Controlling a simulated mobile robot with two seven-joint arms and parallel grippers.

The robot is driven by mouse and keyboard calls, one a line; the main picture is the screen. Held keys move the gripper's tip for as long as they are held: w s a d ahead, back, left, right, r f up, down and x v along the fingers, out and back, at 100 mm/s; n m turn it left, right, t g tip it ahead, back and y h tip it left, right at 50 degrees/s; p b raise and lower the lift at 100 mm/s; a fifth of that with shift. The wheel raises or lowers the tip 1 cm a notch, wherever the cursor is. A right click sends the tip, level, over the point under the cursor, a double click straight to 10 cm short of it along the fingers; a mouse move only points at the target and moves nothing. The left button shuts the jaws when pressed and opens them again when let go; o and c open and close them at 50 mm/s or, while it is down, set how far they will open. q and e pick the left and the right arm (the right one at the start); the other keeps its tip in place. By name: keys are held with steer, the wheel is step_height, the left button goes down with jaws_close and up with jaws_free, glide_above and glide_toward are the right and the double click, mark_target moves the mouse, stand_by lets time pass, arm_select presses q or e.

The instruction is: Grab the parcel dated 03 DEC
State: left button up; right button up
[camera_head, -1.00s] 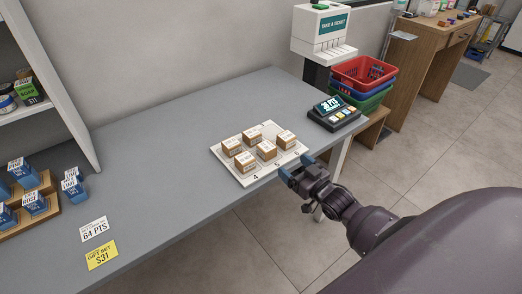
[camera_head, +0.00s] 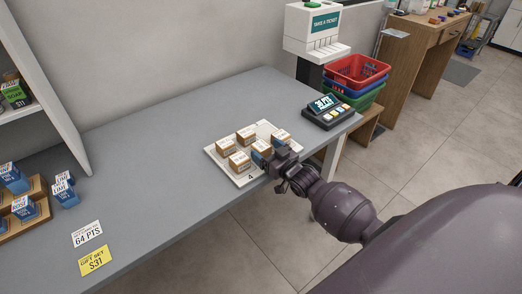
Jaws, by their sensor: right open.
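Several small brown parcels with white labels stand on a white numbered board (camera_head: 215,160) on the grey counter. One parcel stands at the back (camera_head: 246,134), one at the left (camera_head: 226,147), one at the front (camera_head: 239,161) and one at the right (camera_head: 281,136). Another parcel (camera_head: 262,146) is partly hidden by my right gripper. The label dates are too small to read. My right gripper (camera_head: 270,154) is open at the board's front right edge, its fingers close to the partly hidden parcel. Contact cannot be told. My left gripper is not in view.
A keypad display (camera_head: 329,112) and a ticket dispenser (camera_head: 314,30) stand behind to the right, near stacked baskets (camera_head: 358,72). Blue boxes (camera_head: 65,190) and price cards (camera_head: 95,261) are at the left. The counter between is clear.

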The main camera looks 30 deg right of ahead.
steer(key=c, duration=1.1)
steer(key=shift+o, duration=0.2)
